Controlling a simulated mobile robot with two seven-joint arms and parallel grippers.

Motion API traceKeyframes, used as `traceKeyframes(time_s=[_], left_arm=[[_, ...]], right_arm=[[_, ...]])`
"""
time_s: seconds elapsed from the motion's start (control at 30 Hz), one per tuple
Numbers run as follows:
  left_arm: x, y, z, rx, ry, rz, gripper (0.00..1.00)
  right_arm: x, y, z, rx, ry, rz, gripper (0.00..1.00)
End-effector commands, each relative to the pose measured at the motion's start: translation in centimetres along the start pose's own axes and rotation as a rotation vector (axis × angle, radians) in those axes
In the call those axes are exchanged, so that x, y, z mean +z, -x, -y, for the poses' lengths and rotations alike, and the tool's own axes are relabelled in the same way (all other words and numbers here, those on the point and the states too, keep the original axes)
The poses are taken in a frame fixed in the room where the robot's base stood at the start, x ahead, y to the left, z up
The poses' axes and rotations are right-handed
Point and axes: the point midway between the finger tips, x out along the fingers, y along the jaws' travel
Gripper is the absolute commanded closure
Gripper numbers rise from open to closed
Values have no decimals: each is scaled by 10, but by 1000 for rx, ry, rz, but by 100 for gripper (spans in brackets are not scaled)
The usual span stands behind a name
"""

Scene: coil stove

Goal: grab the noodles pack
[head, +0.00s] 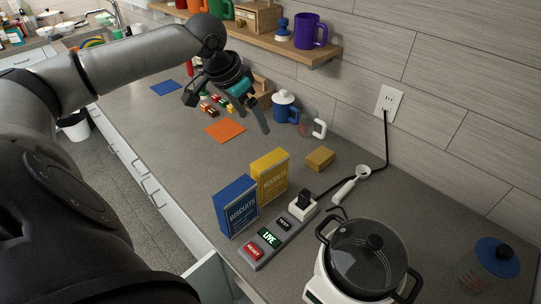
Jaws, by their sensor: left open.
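The noodles pack (270,177) is a yellow upright box labelled NOODLES on the grey counter, just behind and right of a blue BISCUITS box (236,206). The two boxes stand very close; I cannot tell whether they touch. My left gripper (227,113) is open and empty. It hangs over the counter, farther back and up-left of the noodles pack, apart from it. My right gripper is not in view.
A power strip (268,237) with a plug lies right of the boxes. A pot (366,258) stands at the front right. A shelf (285,45) overhangs the back.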

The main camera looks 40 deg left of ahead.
Motion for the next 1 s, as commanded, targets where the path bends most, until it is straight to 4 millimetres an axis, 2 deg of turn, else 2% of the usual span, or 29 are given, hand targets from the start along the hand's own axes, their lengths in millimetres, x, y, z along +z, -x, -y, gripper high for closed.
traceKeyframes(time_s=[0.03,0.1,0.3,0.57,0.9,1.0], left_arm=[[6,-15,-1,1,-1,0,9],[11,-26,-1,2,-1,-1,9],[19,-45,-1,1,-1,-1,9],[19,-61,-1,5,1,-2,9],[19,-125,-2,6,2,-1,9],[19,-138,-1,3,1,-1,9]], right_arm=[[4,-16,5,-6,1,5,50],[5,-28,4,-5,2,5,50],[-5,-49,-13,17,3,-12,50],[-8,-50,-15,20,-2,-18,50],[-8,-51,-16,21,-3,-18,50],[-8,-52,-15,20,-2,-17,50]])
